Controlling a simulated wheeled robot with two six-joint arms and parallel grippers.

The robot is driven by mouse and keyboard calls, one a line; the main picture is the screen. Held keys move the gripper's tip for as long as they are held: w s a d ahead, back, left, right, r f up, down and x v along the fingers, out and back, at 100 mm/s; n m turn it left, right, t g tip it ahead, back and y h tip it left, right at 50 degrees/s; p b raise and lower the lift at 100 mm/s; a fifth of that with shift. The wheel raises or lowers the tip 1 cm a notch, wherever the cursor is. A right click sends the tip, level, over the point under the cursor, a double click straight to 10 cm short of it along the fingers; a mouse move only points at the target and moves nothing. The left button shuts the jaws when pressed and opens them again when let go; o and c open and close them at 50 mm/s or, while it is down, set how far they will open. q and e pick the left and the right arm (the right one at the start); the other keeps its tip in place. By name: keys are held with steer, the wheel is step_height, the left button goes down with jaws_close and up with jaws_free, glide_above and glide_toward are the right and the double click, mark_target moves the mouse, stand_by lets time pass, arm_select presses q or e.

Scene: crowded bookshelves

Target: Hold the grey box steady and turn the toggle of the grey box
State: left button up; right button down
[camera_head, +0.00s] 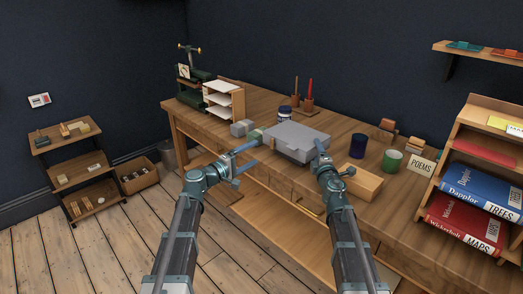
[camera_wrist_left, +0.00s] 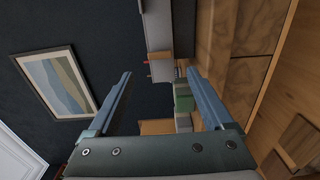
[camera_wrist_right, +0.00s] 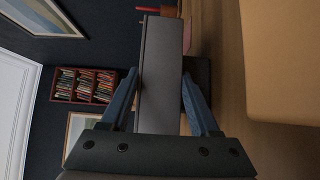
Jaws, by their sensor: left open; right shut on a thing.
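The grey box (camera_head: 297,137) sits near the front edge of the wooden workbench. My right gripper (camera_head: 320,146) is shut on its right side. In the right wrist view, the grey box (camera_wrist_right: 160,80) lies between the two fingers. A small tan piece (camera_head: 274,144) on the box's left side may be the toggle; it also shows as a tan patch in the left wrist view (camera_wrist_left: 158,55). My left gripper (camera_head: 257,153) is open and empty, left of the box and apart from it. In the left wrist view, the grey box (camera_wrist_left: 157,22) is ahead, beyond the fingertips.
Grey and green blocks (camera_head: 243,128) stand behind my left gripper. A dark jar (camera_head: 285,113) and candles (camera_head: 309,91) are behind the box. A bookshelf (camera_head: 480,150) bounds the right.

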arm_select(q)
steer(key=shift+v, duration=1.9)
arm_select(e)
steer(key=shift+c, duration=0.2)
jaws_free()
steer(key=s, duration=0.8)
steer(key=s+d, duration=0.1)
steer(key=s, duration=0.3)
steer(key=shift+w, duration=0.2)
